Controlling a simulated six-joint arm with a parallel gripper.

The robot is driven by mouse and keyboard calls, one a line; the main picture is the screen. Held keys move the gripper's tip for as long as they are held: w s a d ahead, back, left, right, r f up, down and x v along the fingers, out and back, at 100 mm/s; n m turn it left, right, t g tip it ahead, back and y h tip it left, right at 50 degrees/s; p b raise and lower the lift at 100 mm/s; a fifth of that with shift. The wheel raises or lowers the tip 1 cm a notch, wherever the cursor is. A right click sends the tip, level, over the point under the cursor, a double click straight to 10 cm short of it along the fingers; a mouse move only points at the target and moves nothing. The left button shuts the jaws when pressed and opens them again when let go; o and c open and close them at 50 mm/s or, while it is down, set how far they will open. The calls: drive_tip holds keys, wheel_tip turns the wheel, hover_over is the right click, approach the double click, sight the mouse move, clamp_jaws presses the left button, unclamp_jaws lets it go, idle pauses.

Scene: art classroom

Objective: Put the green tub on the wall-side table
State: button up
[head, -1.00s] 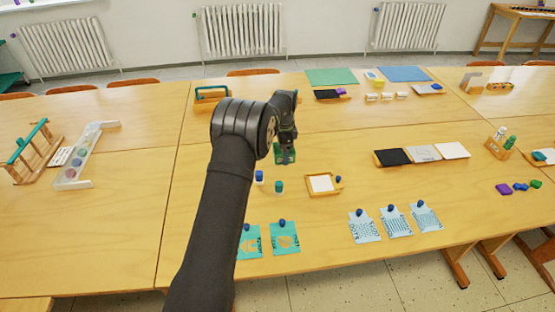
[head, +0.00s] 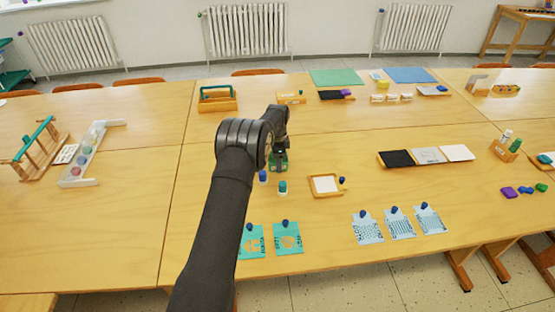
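The green tub (head: 279,165) is at my gripper (head: 279,158), over the near table just behind two small bottles. My gripper points down and appears shut on the tub. The gripper hides the tub's upper part, and I cannot tell how far the tub is above the tabletop. The wall-side table (head: 260,120) is the far wooden table, below the radiators; a broad bare strip shows on it behind my gripper.
A blue-capped bottle (head: 263,177) and a green-capped bottle (head: 282,188) stand close in front of the tub. A wooden tray (head: 313,194) lies to the right. A green-handled caddy (head: 218,104) and a small wooden box (head: 291,98) stand on the wall-side table.

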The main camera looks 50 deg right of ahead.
drive_tip(key=o, duration=1)
drive_tip(key=shift+f, duration=0.1)
wheel_tip(320, 180, up, 12)
drive_tip(key=shift+r, duration=0.15)
wheel_tip(320, 180, down, 12)
drive_tip(key=shift+f, duration=0.25)
drive_tip(key=shift+r, duration=2.2)
